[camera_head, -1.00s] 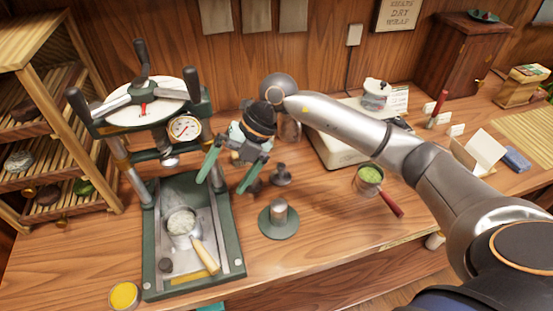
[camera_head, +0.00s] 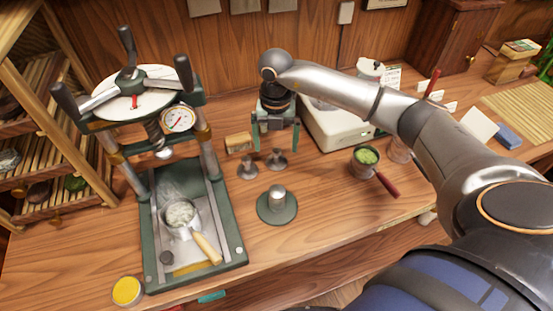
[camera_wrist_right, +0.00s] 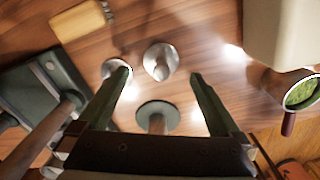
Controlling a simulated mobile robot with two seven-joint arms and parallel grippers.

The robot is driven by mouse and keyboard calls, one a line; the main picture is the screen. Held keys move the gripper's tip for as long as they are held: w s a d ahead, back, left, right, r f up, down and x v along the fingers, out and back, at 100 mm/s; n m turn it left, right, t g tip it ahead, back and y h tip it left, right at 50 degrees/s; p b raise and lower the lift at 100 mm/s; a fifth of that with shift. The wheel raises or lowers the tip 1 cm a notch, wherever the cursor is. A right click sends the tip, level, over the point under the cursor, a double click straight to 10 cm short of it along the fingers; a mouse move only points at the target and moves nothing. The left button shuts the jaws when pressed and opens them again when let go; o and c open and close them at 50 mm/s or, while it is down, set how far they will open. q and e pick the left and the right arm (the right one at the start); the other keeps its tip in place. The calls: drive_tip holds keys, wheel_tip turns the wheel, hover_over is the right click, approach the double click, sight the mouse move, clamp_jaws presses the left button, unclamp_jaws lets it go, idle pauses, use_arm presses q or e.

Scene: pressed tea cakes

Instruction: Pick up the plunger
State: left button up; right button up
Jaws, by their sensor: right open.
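Two small dark metal pieces with flared ends, plunger-like, stand side by side on the table: a left one (camera_head: 247,168) and a right one (camera_head: 277,160). I cannot tell which is the plunger. My right gripper (camera_head: 277,146) points down, open and empty, over the right piece. In the right wrist view, the right piece (camera_wrist_right: 161,60) lies in line with the gap between the open fingers (camera_wrist_right: 160,80), and the left piece (camera_wrist_right: 115,68) is beside the left fingertip, partly hidden by it. My left gripper is out of view.
A metal cylinder on a round green base (camera_head: 277,205) stands in front. The green press (camera_head: 150,270) with a pan (camera_head: 181,217) is left. A wooden block (camera_head: 238,142) is close by. A strainer of green leaves (camera_head: 366,158) and a pale scale (camera_head: 325,130) are right.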

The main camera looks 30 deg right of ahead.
sight(277, 151)
drive_tip(key=f, duration=0.4)
drive_tip(key=shift+s+p, duration=0.2)
drive_tip(key=shift+p, duration=0.15)
drive_tip(key=shift+f, duration=0.5)
drive_tip(key=shift+w, duration=0.1)
drive_tip(key=c, duration=1.5)
drive_tip(key=shift+r, duration=0.2)
